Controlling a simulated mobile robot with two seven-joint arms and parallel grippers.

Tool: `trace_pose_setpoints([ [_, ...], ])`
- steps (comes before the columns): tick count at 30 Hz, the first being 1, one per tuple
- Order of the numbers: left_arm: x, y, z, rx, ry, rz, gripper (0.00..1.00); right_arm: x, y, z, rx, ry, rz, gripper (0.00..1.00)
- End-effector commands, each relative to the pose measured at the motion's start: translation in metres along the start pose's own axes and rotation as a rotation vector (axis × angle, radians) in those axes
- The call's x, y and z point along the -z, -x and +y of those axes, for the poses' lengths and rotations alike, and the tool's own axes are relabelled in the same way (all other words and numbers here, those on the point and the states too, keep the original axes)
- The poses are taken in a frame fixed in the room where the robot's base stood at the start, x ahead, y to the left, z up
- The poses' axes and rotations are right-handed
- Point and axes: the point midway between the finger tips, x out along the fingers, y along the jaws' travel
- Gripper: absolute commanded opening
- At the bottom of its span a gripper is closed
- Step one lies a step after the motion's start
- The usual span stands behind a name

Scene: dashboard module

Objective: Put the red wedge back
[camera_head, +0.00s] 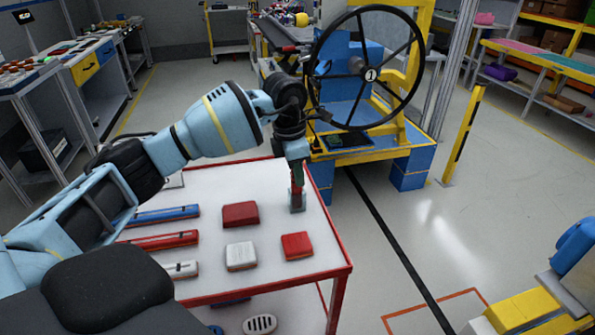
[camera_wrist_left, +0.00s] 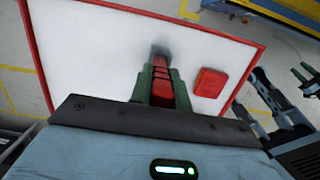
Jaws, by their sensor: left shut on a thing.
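My left gripper (camera_head: 297,180) points down over the right part of the white, red-edged table (camera_head: 205,184). It is shut on a red piece, which I take for the red wedge; only a narrow strip of it shows. In the left wrist view the red wedge (camera_wrist_left: 162,84) sits between the green fingers of my left gripper (camera_wrist_left: 162,82).
On the table lie a red block (camera_head: 240,214), another red block (camera_head: 297,246), a white block (camera_head: 240,257) and blue (camera_head: 165,215), red (camera_head: 160,241) and white (camera_head: 181,269) bars. A steering wheel stand (camera_head: 362,70) is close behind the gripper.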

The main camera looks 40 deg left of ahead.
Motion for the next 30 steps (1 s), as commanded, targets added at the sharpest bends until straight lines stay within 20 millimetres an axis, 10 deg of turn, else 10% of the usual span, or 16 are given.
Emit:
trace_pose_setpoints([
  [4, 0.001, -0.004, 0.0, 0.0, 0.0, 0.0, 0.0, 0.001, -0.001, 0.0, 0.0, 0.0, 0.002, 0.36],
  [5, 0.001, -0.004, 0.0, 0.0, 0.0, 0.0, 0.2, 0.001, -0.001, 0.0, 0.0, 0.0, 0.003, 0.36],
  [9, 0.001, -0.003, 0.0, 0.0, 0.0, 0.0, 0.39, 0.001, -0.001, 0.0, 0.0, 0.0, 0.003, 0.36],
  [20, 0.0, 0.001, 0.0, 0.0, 0.0, -0.001, 0.4, -0.002, 0.002, -0.001, 0.0, -0.001, -0.004, 0.36],
  [30, -0.001, 0.057, 0.001, -0.003, 0.0, -0.004, 0.4, -0.004, 0.004, -0.001, 0.001, -0.002, -0.009, 0.36],
])
